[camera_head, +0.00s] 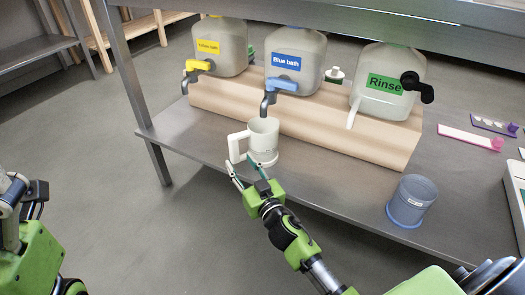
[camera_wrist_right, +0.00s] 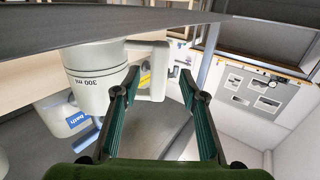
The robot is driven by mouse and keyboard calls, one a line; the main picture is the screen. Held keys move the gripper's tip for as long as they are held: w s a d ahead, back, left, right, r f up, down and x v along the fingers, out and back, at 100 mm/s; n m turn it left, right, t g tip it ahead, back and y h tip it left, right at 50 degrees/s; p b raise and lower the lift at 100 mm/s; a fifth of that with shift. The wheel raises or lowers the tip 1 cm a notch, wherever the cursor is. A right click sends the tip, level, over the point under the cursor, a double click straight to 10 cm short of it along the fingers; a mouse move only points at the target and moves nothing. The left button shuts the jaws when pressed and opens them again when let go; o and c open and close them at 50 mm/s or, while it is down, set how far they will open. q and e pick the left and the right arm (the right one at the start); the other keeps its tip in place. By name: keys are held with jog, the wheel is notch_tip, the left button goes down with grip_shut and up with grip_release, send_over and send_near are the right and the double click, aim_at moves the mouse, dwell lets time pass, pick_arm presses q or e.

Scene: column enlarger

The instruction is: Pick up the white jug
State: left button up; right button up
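The white jug (camera_head: 264,140) stands on the grey bench in front of the blue bath container, just below its blue tap (camera_head: 282,84). Its handle (camera_head: 236,144) points left. My right gripper (camera_head: 246,168) is at the near side of the jug, close to the handle. In the right wrist view the picture is upside down, and the jug (camera_wrist_right: 95,75), marked "300 ml", shows with its handle (camera_wrist_right: 157,85) between the two open fingers (camera_wrist_right: 159,78). The fingers do not appear closed on it. Only part of my left arm shows at the left edge; its gripper is out of view.
A beige step (camera_head: 330,130) carries the yellow-labelled container (camera_head: 222,62), the blue bath container (camera_head: 296,50) and the Rinse container (camera_head: 388,62). A blue-grey cup (camera_head: 411,200) stands to the right. Pink and purple strips (camera_head: 470,137) lie farther right. Bench around the jug's front is clear.

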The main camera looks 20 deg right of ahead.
aim_at(236, 157)
jog(key=w, duration=0.2)
jog(key=w+b, duration=0.2)
jog(key=w, duration=0.1)
jog(key=shift+w+a+f, duration=0.1)
jog(key=shift+w+f, duration=0.15)
jog(key=shift+w, duration=0.05)
jog(key=shift+w+r, duration=0.1)
jog(key=shift+w, duration=0.1)
grip_shut()
jog(key=shift+r, duration=0.15)
